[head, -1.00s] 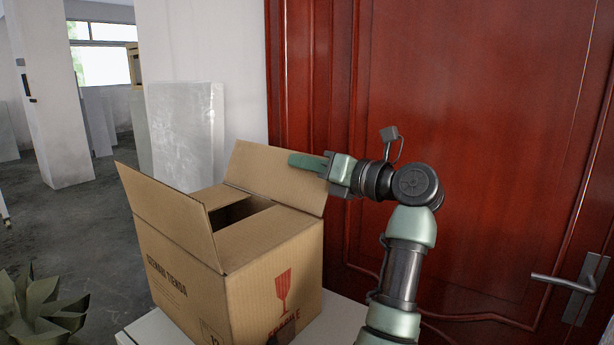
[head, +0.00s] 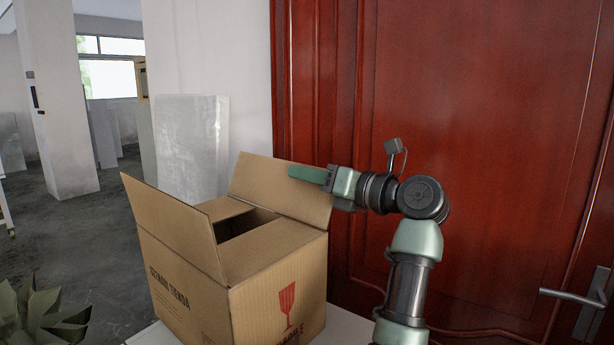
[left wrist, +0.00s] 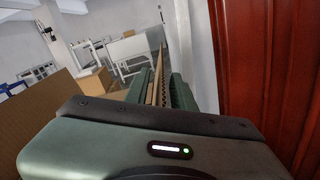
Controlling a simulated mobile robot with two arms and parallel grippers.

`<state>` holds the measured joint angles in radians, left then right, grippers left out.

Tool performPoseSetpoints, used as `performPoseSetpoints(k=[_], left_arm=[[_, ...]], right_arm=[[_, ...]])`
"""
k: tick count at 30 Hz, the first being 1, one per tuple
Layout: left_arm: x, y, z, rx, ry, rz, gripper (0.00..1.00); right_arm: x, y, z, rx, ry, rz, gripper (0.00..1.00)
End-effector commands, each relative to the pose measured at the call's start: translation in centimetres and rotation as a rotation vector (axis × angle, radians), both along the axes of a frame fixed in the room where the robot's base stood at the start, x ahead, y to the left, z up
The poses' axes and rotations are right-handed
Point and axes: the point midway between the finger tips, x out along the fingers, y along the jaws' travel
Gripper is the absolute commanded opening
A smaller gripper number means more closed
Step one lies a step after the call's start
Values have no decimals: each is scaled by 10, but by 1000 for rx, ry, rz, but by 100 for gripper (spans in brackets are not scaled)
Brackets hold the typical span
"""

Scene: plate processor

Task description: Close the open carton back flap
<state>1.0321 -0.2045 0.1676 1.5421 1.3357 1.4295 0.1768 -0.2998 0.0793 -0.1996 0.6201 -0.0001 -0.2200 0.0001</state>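The brown carton (head: 277,252) stands open at lower centre of the head view. Its back flap (head: 262,180) stands up, leaning slightly back. A side flap (head: 172,222) on the left is also raised, and the front right flap lies flat beside a dark opening. My left gripper (head: 308,175) is at the upper right of the back flap, one green finger in front of it. In the left wrist view the flap's edge (left wrist: 157,85) runs between the two fingers, which look slightly apart from it. The other finger is hidden behind the flap in the head view. My right gripper is not in view.
The carton stands on a white surface (head: 350,325). A red door (head: 480,150) with a metal handle (head: 572,296) is close behind my left arm. A pale slab (head: 190,145) leans at the wall. A plant (head: 40,315) is at lower left.

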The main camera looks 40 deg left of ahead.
Motion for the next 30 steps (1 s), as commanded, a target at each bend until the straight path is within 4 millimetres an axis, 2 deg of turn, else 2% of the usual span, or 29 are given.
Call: performPoseSetpoints(k=[4, 9, 15, 26, 28, 29, 30], left_arm=[[1, -15, -1, -1, 0, -4, 25], [2, -45, -2, 0, 0, -4, 25], [3, -71, -1, -1, 0, -3, 25], [2, -78, 0, -1, 0, 0, 25], [3, -78, 0, 1, 0, 0, 5], [4, -78, 1, 5, 1, -2, 0], [5, -78, 2, 12, 3, -4, 0]], right_arm=[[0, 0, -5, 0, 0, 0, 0], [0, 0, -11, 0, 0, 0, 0], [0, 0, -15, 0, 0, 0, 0], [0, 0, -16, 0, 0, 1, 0], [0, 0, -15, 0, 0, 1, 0], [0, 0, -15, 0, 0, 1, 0], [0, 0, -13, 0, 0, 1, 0]])
